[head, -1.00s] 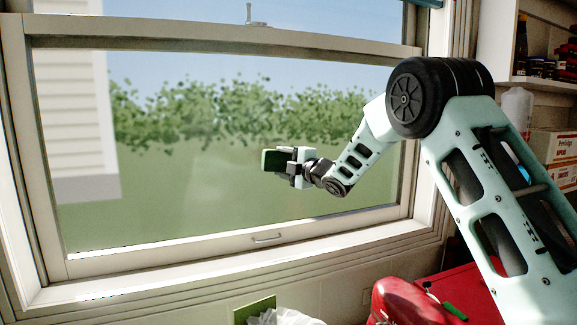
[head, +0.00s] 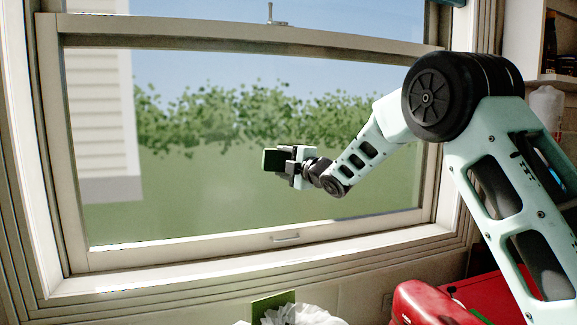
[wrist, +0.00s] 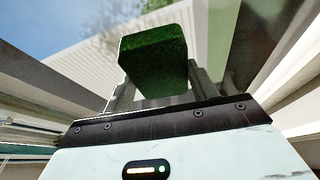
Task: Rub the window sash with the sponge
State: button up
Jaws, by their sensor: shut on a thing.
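The window sash (head: 190,252) is a pale frame around a large glass pane, with a small handle on its bottom rail. My gripper (head: 283,160) is in front of the glass, around the middle of the pane and above the bottom rail. It is shut on the sponge (head: 271,160), a dark block with a green face. In the wrist view the green sponge (wrist: 153,62) sticks out beyond the fingers. I cannot tell whether the sponge touches the glass; it appears apart from the sash rails.
A red object (head: 425,303) is at the lower right. A green card (head: 272,304) and white crumpled material (head: 303,314) are below the sill. Shelves (head: 560,82) with bottles stand at the far right. The space before the left half of the pane is clear.

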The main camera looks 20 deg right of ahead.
aim_at(324, 152)
jog(key=shift+a+f+b, duration=0.1)
jog(key=shift+a+b, duration=0.4)
jog(key=shift+a, duration=1.2)
jog(key=shift+a+r, duration=0.15)
jog(key=shift+r, duration=0.75)
jog(key=shift+r+p, duration=0.65)
jog(key=shift+r, duration=0.05)
jog(key=shift+w+d+f+p, duration=0.1)
jog(key=shift+d+p, duration=0.05)
jog(key=shift+d, duration=1.05)
jog(key=shift+w+d+p, duration=0.1)
jog(key=shift+d+p, duration=0.05)
jog(key=shift+d, duration=1)
jog(key=shift+s+d+p, duration=0.15)
jog(key=shift+d+p, duration=0.5)
jog(key=shift+d, duration=4.1)
